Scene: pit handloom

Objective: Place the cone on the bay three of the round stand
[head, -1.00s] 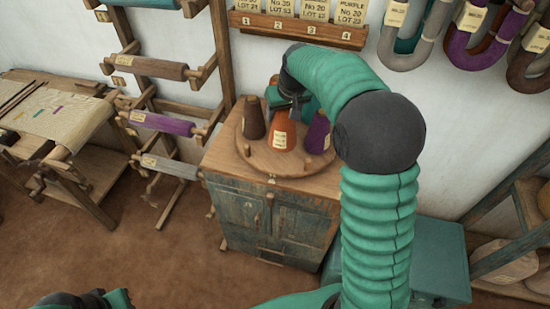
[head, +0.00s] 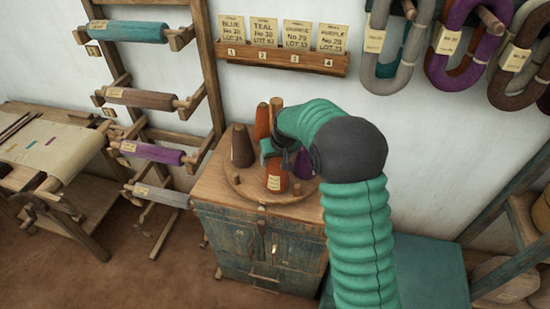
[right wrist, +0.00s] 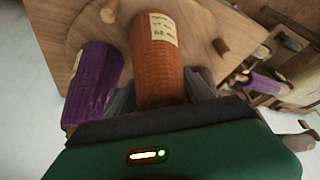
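The round stand (head: 245,190) sits on a blue-grey wooden cabinet. An orange cone (head: 276,181) with a pale label is at its front middle. My right gripper (head: 274,155) reaches down around this cone's upper part. In the right wrist view the orange cone (right wrist: 158,65) lies between the two fingers, which appear to press its sides. I cannot tell whether its base touches the stand. A dark brown cone (head: 241,147) stands at the left, a purple cone (head: 303,170) at the right, partly hidden by my arm, and another orange cone (head: 262,121) behind. My left gripper is out of view.
Short pegs (head: 297,188) stand on the stand's board near the cones. A wooden rail with numbered cards (head: 285,57) is on the wall behind. A rack of yarn rollers (head: 150,97) stands left. Yarn hanks (head: 470,45) hang at upper right.

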